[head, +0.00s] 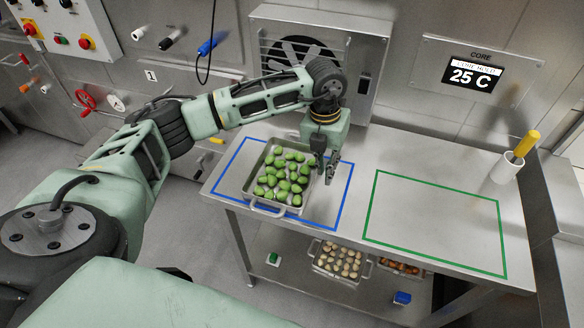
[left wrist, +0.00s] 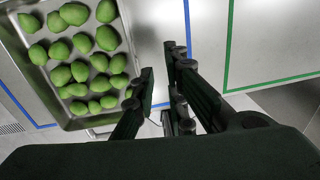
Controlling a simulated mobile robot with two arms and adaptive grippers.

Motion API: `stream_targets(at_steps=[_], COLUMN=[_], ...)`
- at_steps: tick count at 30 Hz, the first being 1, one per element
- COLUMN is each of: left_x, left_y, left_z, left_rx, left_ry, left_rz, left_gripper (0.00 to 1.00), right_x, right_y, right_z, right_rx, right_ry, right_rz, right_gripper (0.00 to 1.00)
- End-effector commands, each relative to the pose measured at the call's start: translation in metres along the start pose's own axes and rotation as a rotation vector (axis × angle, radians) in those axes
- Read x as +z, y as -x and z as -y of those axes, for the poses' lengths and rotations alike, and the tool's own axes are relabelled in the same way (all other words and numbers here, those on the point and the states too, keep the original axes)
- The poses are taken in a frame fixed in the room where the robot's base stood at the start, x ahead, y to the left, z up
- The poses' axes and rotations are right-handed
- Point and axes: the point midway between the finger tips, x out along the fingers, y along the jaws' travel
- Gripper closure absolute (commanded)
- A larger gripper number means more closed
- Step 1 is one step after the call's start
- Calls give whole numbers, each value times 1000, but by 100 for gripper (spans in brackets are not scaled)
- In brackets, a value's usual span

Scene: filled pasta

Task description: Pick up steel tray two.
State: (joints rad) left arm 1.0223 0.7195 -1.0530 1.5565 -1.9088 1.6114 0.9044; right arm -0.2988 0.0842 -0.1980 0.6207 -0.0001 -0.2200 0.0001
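A steel tray (head: 247,191) full of green filled pasta (head: 281,181) stands on the table inside the blue outline. It also shows in the left wrist view (left wrist: 128,40), to the left of the fingers. No number is readable on it, so I cannot tell whether it is tray two. My left gripper (head: 326,172) is just right of this tray, fingers pointing down. In the left wrist view its fingers (left wrist: 160,74) stand a little apart with nothing between them. My right gripper is out of view.
The green outline (head: 436,258) on the table's right encloses bare steel. A white cup (head: 507,168) with a yellow-handled item stands at the right. The lower shelf holds a tray of pale pasta (head: 342,262), another of orange pieces (head: 401,267) and a blue block (head: 402,298).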

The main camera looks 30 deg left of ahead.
Motion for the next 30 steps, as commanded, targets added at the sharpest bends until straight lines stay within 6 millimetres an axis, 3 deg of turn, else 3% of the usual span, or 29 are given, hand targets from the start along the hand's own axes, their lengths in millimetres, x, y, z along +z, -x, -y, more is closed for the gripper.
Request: stream_targets(at_steps=[2,5,21,30], left_x=[6,8,5,6], left_y=[7,6,-60,-68], left_z=[-21,-32,-37,-38], left_rx=[72,108,105,105], left_ry=[30,45,42,42], left_rz=[8,8,6,9], left_gripper=[88,88,88,88], right_x=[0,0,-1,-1], right_y=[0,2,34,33], right_z=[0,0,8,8], right_rx=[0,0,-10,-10], right_ry=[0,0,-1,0], right_rz=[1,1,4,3], right_gripper=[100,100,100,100])
